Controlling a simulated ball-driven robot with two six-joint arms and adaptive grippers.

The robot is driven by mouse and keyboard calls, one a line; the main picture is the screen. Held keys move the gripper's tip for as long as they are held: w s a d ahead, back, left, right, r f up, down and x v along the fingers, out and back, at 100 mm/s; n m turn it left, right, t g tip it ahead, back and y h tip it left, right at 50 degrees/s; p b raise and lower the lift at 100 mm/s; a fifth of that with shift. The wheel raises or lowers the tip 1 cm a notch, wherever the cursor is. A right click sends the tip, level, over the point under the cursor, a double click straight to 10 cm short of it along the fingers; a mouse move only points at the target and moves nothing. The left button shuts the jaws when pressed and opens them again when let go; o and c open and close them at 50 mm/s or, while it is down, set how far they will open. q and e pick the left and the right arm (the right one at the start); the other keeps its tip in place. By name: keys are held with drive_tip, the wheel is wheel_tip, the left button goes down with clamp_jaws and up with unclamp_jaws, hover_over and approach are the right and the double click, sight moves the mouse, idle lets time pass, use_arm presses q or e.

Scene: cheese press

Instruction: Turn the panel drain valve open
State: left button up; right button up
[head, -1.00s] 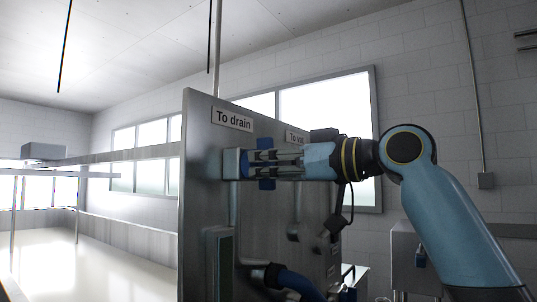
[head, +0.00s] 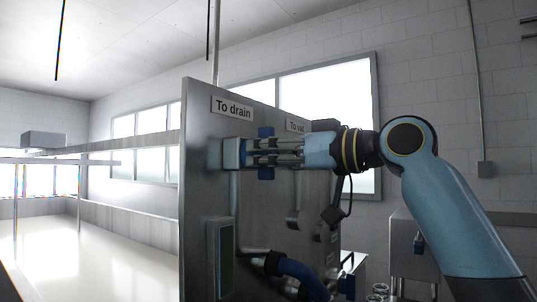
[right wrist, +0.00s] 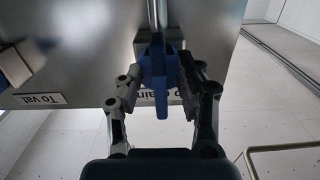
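The drain valve has a blue handle (head: 265,173) on the steel panel (head: 207,185), below the "To drain" label (head: 232,108). The exact contact is partly hidden by the fingers. My left gripper is not in view.
A "To vat" label (head: 296,125) is farther right on the panel, partly behind my arm. A blue hose (head: 302,277) curves below the gripper. A long pale vat (head: 100,250) lies to the left of the panel.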

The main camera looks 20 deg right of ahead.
drive_tip(key=v, duration=1.2)
idle(0.4)
idle(0.3)
